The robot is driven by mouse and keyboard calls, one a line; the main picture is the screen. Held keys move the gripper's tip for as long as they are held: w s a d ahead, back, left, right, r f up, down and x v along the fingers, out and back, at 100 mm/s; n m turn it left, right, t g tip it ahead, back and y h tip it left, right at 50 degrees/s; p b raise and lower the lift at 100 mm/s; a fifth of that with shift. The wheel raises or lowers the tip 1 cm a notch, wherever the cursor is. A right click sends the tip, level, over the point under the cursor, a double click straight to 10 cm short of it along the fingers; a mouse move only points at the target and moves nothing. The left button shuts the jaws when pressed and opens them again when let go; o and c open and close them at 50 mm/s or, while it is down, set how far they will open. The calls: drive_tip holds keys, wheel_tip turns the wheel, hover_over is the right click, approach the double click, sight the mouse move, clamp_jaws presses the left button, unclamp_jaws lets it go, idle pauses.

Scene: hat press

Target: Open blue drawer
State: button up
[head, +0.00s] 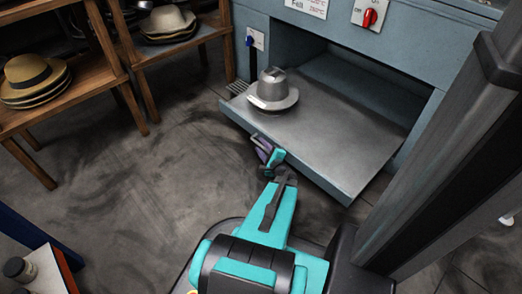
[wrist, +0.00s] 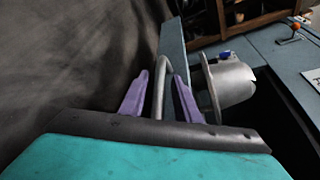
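The blue drawer (head: 318,183) is blue-grey with a bare metal top and extends out of the press opening. A grey metal hat form (head: 272,92) stands on it. My gripper (head: 268,150) is at the drawer's front, left of its middle. In the wrist view, the two purple fingers (wrist: 161,82) stand apart on either side of the grey bar handle (wrist: 159,95), with a gap showing on each side. The drawer front (wrist: 173,48) is just beyond the handle. The hat form (wrist: 230,82) lies to the right there. The handle is mostly hidden in the head view.
The press body (head: 390,40) has a red knob (head: 370,17) and a blue knob (head: 249,41). Wooden shelves (head: 60,110) with hats stand at the left. A small table with a dark jar (head: 18,268) is at lower left. The floor (head: 130,190) left of the drawer is clear.

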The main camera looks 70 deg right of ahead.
drive_tip(key=shift+s, duration=0.1)
drive_tip(key=shift+s+a+r, duration=0.1)
drive_tip(key=shift+s+a, duration=0.1)
drive_tip(key=shift+s, duration=0.2)
drive_tip(key=p+v, duration=0.4)
drive_tip(key=v, duration=0.8)
drive_tip(key=shift+s+a, duration=0.2)
drive_tip(key=shift+a, duration=0.2)
drive_tip(key=shift+r, duration=0.1)
